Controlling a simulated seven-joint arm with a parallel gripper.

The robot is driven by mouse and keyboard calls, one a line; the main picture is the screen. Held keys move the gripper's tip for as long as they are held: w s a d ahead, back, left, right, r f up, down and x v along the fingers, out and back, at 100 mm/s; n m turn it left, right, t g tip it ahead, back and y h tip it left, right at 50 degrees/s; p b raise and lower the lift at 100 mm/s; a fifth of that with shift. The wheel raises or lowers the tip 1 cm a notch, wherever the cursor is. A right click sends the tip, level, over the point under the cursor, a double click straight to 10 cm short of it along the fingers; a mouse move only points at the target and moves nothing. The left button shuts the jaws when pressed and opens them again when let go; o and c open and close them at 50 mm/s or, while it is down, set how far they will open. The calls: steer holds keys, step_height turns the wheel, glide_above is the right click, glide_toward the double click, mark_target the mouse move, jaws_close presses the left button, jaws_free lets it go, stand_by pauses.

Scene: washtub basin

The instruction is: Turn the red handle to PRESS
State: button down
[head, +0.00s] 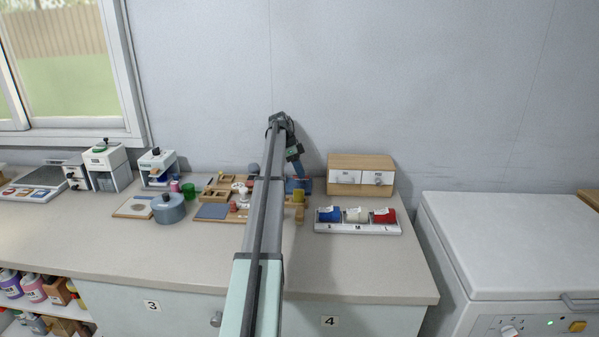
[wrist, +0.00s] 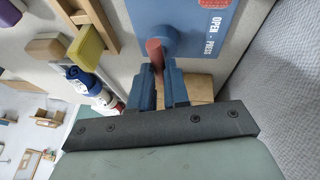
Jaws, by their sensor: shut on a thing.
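The red handle (wrist: 154,48) shows in the wrist view, on a round blue hub fixed to a blue panel (wrist: 185,15). White lettering on the panel reads OPEN - PRESS (wrist: 214,37). My gripper (wrist: 159,72) is shut on the handle's free end, with a blue finger on either side. The handle runs from the hub toward my fingers, and its tip is hidden between them. In the head view the blue device (head: 298,186) stands on the counter near the wall. My arm covers part of it, and the handle cannot be made out there.
A wooden drawer box (head: 361,163) stands right of the device. A tray (head: 357,228) of blue, white and red spools lies in front of it. A yellow block (wrist: 86,45) sits close to the device. A grey pot (head: 169,209) and wooden trays are left of my arm.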

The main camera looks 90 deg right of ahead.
steer(key=shift+m, duration=0.5)
steer(key=c, duration=1.1)
jaws_free()
steer(key=shift+r, duration=0.15)
steer(key=v, duration=0.7)
steer(key=shift+d, duration=0.15)
